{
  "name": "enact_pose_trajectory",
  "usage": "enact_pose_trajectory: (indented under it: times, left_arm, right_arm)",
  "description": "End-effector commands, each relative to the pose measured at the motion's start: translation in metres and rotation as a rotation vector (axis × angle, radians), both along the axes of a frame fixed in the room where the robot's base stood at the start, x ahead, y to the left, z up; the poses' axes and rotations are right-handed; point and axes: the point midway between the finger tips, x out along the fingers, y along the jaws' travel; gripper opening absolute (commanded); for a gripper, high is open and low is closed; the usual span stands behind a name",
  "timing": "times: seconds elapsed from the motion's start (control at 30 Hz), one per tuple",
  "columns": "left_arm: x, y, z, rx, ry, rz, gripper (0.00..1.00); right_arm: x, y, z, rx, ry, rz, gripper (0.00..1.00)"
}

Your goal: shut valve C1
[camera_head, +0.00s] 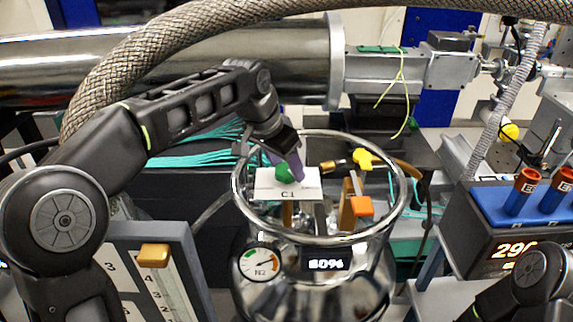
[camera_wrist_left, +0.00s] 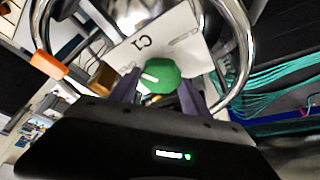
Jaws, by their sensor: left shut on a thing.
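The valve C1 has a green knob (camera_head: 284,173) beside a white label plate marked C1 (camera_head: 287,190), inside the ring rail on top of a shiny metal dewar. My left gripper (camera_head: 287,165) reaches in from the left over the rail, with its purple fingers at the green knob. In the left wrist view the green knob (camera_wrist_left: 160,76) with a pale mark sits between the two fingers, and the label (camera_wrist_left: 140,43) lies just beyond it. My left gripper is shut on the knob. Part of my right arm shows at the lower right, but its gripper is out of view.
The metal ring rail (camera_head: 398,190) surrounds the valves. A yellow knob (camera_head: 363,159) and an orange handle (camera_head: 361,206) are close by on the right. A braided hose (camera_head: 150,60) arches above my left arm. A blue rack with red-capped tubes (camera_head: 490,205) stands at right.

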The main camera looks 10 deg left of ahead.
Motion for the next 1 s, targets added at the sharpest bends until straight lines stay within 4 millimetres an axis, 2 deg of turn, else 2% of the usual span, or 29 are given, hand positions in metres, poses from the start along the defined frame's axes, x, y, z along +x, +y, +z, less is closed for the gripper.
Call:
enact_pose_trajectory:
  times: [0.6,1.0]
  left_arm:
    - [0.0035,0.0028,0.0,-0.001,-0.001,-0.555,0.14]
    - [0.0037,0.0028,0.0004,0.0,-0.002,-0.721,0.14]
  right_arm:
    - [0.0,0.0,0.0001,0.0,0.0,0.0,0.36]
    - [0.0,0.0,0.0001,0.0,0.0,0.0,0.36]
